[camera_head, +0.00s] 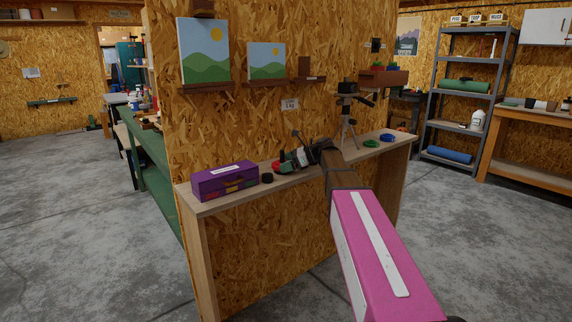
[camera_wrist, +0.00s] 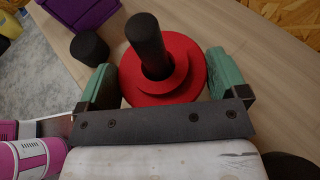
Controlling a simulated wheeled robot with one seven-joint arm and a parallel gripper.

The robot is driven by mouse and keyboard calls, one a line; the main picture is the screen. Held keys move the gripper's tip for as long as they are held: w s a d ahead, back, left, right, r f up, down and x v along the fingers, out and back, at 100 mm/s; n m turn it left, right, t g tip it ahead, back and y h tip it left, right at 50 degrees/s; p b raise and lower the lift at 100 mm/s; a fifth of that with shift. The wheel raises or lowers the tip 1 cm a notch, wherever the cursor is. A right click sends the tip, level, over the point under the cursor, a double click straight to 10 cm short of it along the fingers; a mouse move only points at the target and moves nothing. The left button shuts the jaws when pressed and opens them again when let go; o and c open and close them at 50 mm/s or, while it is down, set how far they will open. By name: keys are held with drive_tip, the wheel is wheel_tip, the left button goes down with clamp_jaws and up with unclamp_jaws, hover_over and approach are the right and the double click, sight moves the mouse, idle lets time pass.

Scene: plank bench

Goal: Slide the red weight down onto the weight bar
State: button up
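The red weight (camera_wrist: 190,62), a round disc with a raised hub, shows in the wrist view around the lower part of a black upright bar (camera_wrist: 147,38). The bar's upper part sticks out above the hub; its foot is hidden. My gripper (camera_wrist: 163,82) has its green fingertips against opposite sides of the disc and appears shut on it. In the head view my gripper (camera_head: 288,160) is low over the bench (camera_head: 225,205), with a little of the red weight (camera_head: 277,167) showing at its left. I cannot tell how far the weight is above the bench.
A purple box (camera_head: 224,180) and a short black cylinder (camera_head: 267,178) stand left of my gripper. A tripod (camera_head: 348,115), a green ring (camera_head: 371,143) and a blue ring (camera_head: 387,138) are farther right. The plank wall (camera_head: 240,125) rises behind the bench.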

drive_tip(key=shift+c, duration=0.7)
wheel_tip(320, 180, up, 10)
drive_tip(key=shift+r, duration=0.25)
idle(1.4)
drive_tip(key=shift+r, duration=0.1)
idle(0.4)
